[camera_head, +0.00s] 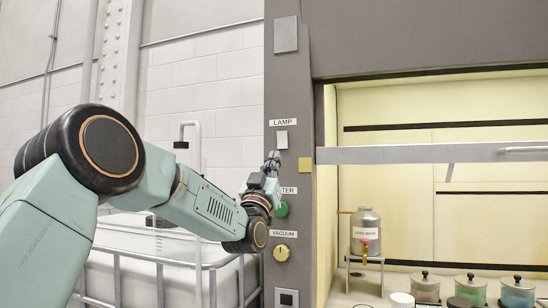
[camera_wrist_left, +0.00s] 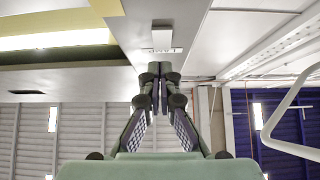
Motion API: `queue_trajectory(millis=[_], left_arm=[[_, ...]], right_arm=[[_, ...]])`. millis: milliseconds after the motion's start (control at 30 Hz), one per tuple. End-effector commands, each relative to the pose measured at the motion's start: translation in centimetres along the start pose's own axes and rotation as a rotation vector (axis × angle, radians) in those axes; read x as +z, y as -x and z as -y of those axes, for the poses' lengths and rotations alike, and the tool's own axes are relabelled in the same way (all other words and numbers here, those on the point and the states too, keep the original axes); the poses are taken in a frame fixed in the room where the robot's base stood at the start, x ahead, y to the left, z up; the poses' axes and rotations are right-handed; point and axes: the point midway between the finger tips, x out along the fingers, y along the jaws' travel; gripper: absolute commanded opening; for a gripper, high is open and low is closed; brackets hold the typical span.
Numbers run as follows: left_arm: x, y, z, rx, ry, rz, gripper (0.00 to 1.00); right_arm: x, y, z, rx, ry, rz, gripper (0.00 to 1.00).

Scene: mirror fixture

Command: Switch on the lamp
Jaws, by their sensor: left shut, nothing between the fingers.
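The lamp switch (camera_head: 281,139) is a small pale rocker plate on the grey panel, just under the LAMP label (camera_head: 283,122). My left gripper (camera_head: 272,158) is shut and empty, with its tips up, just below and left of the switch in the head view. In the left wrist view the closed fingertips (camera_wrist_left: 160,72) point toward the panel, and the switch (camera_wrist_left: 162,38) shows above them. I cannot tell whether the tips touch the panel. My right gripper is not in view.
A yellow square (camera_head: 305,165) sits right of the fingertips. A green knob (camera_head: 281,210), partly behind my gripper, and a yellow vacuum knob (camera_head: 282,253) are lower. The fume hood with its sash bar (camera_head: 430,153) is right, holding a metal canister (camera_head: 366,228) and several jars.

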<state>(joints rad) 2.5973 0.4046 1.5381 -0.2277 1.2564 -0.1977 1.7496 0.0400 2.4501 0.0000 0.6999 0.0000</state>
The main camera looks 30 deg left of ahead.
Motion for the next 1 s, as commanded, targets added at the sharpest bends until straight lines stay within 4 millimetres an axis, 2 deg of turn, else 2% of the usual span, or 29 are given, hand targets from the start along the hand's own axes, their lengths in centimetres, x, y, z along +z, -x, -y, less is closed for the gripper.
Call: queue_trajectory(millis=[200,400,600,1000], left_arm=[[1.1,3.9,0.1,-0.001,0.002,0.003,0.0],[1.4,6.4,0.1,-0.001,0.001,0.001,0.0],[1.4,7.2,0.1,0.0,0.001,-0.001,0.0],[1.3,7.3,0.0,0.0,0.0,0.0,0.0]], right_arm=[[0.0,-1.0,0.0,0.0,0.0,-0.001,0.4],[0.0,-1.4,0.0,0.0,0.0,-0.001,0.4],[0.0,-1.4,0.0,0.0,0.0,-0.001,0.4],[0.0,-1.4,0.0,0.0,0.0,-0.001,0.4]])
